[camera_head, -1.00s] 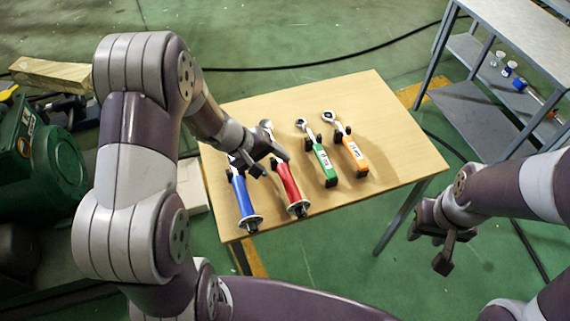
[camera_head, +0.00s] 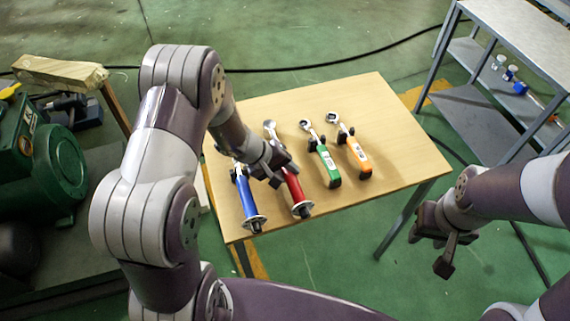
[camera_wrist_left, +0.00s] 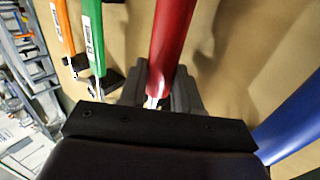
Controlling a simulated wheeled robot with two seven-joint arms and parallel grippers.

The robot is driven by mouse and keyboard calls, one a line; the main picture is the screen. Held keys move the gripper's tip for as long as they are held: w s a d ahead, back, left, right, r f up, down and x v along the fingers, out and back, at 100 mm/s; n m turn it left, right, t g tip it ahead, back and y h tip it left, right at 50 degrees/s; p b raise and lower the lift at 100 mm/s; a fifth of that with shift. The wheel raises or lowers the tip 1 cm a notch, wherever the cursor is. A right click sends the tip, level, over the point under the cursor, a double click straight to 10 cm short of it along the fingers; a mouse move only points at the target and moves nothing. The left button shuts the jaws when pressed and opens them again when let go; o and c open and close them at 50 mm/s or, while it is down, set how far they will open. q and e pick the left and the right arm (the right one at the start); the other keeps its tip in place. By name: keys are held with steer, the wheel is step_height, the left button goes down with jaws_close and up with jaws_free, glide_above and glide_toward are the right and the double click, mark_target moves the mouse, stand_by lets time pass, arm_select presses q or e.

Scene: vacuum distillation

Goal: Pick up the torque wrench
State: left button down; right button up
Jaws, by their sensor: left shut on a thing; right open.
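Several wrench-like tools lie side by side on the wooden table. The red-handled wrench (camera_head: 295,189) is second from the left. My left gripper (camera_head: 277,170) is shut on its shaft near the upper end of the handle. In the left wrist view, the red handle (camera_wrist_left: 171,40) runs up from between the dark fingers (camera_wrist_left: 160,95). The blue-handled (camera_head: 246,197), green-handled (camera_head: 323,162) and orange-handled (camera_head: 357,156) tools lie beside it, apart from the gripper. My right gripper (camera_head: 442,248) is open and empty, right of the table. Whether the red wrench still touches the table is unclear.
The wooden table (camera_head: 400,150) is bare on its right side. A grey metal shelf (camera_head: 515,40) stands at the upper right. Green machinery (camera_head: 45,160) and a wooden beam (camera_head: 60,73) are at the left.

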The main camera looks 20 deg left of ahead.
arm_select(q)
steer(key=shift+w+r, duration=0.15)
steer(key=shift+r, duration=0.45)
step_height(320, 180, up, 3)
steer(key=shift+p, duration=0.35)
steer(key=s+d+r, duration=0.4)
steer(key=s+r, duration=0.2)
steer(key=s, duration=0.4)
steer(key=shift+s+d+r+b, duration=0.3)
steer(key=shift+s+d+r, duration=0.1)
steer(key=c, duration=1.8)
jaws_free()
jaws_close()
